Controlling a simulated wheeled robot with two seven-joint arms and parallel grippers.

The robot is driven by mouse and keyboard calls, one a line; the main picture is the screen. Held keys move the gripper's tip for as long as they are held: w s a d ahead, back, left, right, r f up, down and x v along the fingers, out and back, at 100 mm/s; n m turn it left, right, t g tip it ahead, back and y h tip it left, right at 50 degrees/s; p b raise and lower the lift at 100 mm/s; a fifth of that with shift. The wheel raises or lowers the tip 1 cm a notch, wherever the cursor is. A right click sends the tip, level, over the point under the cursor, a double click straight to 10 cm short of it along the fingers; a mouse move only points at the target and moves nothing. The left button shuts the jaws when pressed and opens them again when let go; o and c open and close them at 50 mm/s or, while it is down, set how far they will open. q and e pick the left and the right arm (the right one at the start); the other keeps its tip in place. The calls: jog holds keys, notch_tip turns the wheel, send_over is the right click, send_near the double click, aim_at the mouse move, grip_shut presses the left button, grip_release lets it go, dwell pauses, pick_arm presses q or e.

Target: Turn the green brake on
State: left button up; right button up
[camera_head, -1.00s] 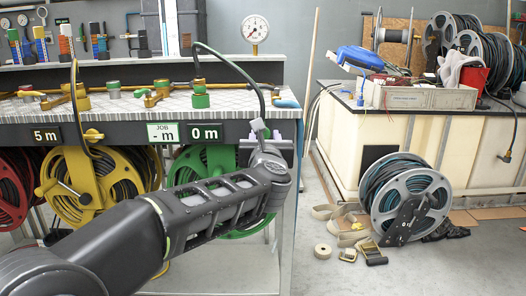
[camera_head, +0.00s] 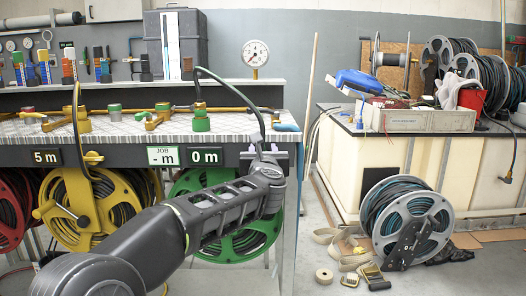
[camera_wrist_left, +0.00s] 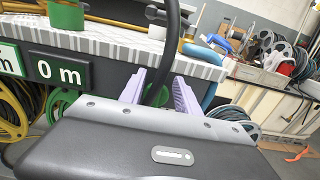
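The green reel (camera_head: 232,240) hangs under the bench below the "0 m" display (camera_head: 205,156); my left arm covers much of its front. I cannot make out its brake. My left gripper (camera_head: 264,158) is at the bench's front edge, right of the display. In the left wrist view its two lilac fingers (camera_wrist_left: 160,88) stand apart. A dark hose (camera_wrist_left: 157,92) runs down between or behind them; I cannot tell whether they touch it. That hose arches from the green fitting (camera_head: 201,122) on the bench. My right gripper is out of view.
The yellow reel (camera_head: 118,200) and red reel (camera_head: 12,215) hang further left. A blue handle (camera_head: 287,127) sits at the bench's right end, close to my left gripper.

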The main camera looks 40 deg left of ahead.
pick_arm(q)
jog(key=shift+w+a, duration=0.2)
jog(key=shift+w, duration=0.1)
jog(key=shift+c, duration=0.6)
grip_shut()
jog(key=shift+f, duration=0.1)
jog(key=shift+f, duration=0.1)
